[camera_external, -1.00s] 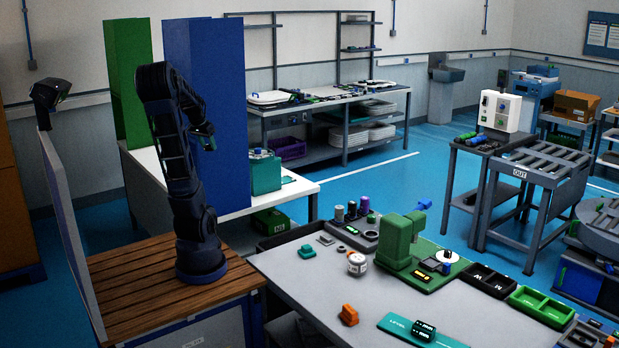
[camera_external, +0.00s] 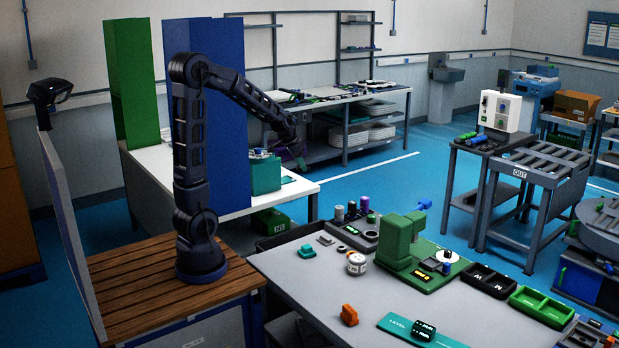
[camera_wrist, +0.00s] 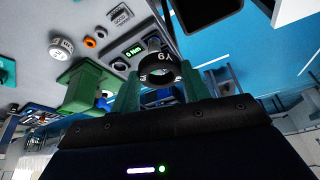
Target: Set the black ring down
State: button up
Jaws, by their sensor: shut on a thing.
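My gripper (camera_wrist: 160,88) is shut on the black ring (camera_wrist: 158,70) in the wrist view. The ring sits between the two greenish fingers, its hole facing the camera and pale marking on its rim. In the external view my gripper (camera_external: 299,158) hangs in the air beyond the back edge of the grey worktable (camera_external: 290,272), well above the floor. The ring cannot be made out there.
A teal box (camera_external: 264,175) stands on the white table at left.

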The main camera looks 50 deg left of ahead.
jog(key=w+d+f+m+h, duration=0.1)
jog(key=w+d+f, duration=0.1)
jog(key=d, duration=0.6)
jog(key=w+d+f+m, duration=0.1)
jog(key=d+m, duration=0.1)
jog(key=d, duration=0.5)
jog(key=m+g+h, duration=0.2)
jog(key=m+g, duration=0.1)
jog(key=m, duration=0.4)
send_over(372, 299)
jog(key=a, duration=0.2)
notch_tip(372, 299, down, 8)
jog(key=shift+t, duration=0.3)
jog(key=f, duration=1.9)
jog(key=shift+s+d, duration=0.25)
jog(key=shift+s, duration=0.1)
jog(key=shift+f, duration=0.2)
jog(key=o, duration=0.9)
jog(key=shift+o, duration=0.2)
